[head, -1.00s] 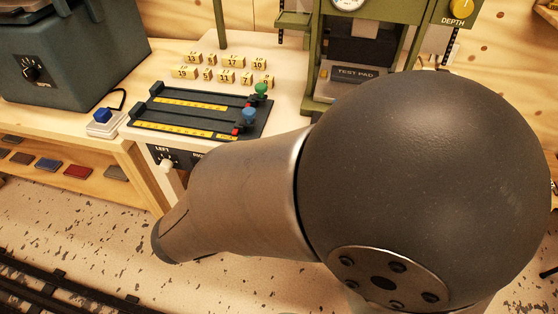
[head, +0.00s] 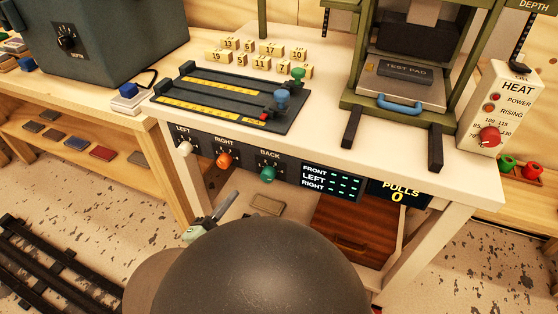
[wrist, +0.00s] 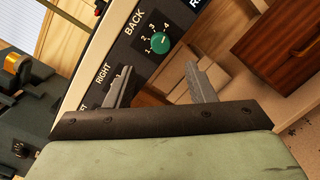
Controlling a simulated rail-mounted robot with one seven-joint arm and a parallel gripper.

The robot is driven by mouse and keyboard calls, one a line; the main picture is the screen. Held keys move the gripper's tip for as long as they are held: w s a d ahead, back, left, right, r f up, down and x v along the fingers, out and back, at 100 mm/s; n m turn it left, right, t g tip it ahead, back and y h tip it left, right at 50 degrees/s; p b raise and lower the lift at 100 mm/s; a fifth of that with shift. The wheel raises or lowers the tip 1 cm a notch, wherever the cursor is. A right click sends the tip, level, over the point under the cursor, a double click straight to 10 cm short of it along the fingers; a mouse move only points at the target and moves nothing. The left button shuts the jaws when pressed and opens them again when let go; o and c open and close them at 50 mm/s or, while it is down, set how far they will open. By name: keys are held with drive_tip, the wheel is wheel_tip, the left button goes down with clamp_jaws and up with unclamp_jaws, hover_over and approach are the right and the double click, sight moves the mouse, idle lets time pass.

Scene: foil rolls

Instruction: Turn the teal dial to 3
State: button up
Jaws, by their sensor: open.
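The teal dial (head: 268,174) is on the dark front panel of the bench, under the label BACK, right of the orange dial. In the wrist view the teal dial (wrist: 160,42) has numbers 1 to 4 beside it; its exact setting is too small to tell. My gripper (wrist: 160,84) is open and empty, its two fingers spread either side of the line toward the dial and apart from it. In the head view my gripper (head: 222,208) is low and left of the dial, partly hidden by my arm.
The white LEFT dial (head: 184,148) and orange RIGHT dial (head: 224,160) sit left on the same panel. A display (head: 331,181) is to the right. A wooden drawer unit (head: 350,232) stands below the bench. A press with a blue handle (head: 400,105) is above.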

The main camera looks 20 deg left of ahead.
sight(268, 175)
drive_tip(key=w+b, duration=0.1)
drive_tip(key=w, duration=0.8)
drive_tip(key=shift+d, duration=0.2)
drive_tip(key=c, duration=1)
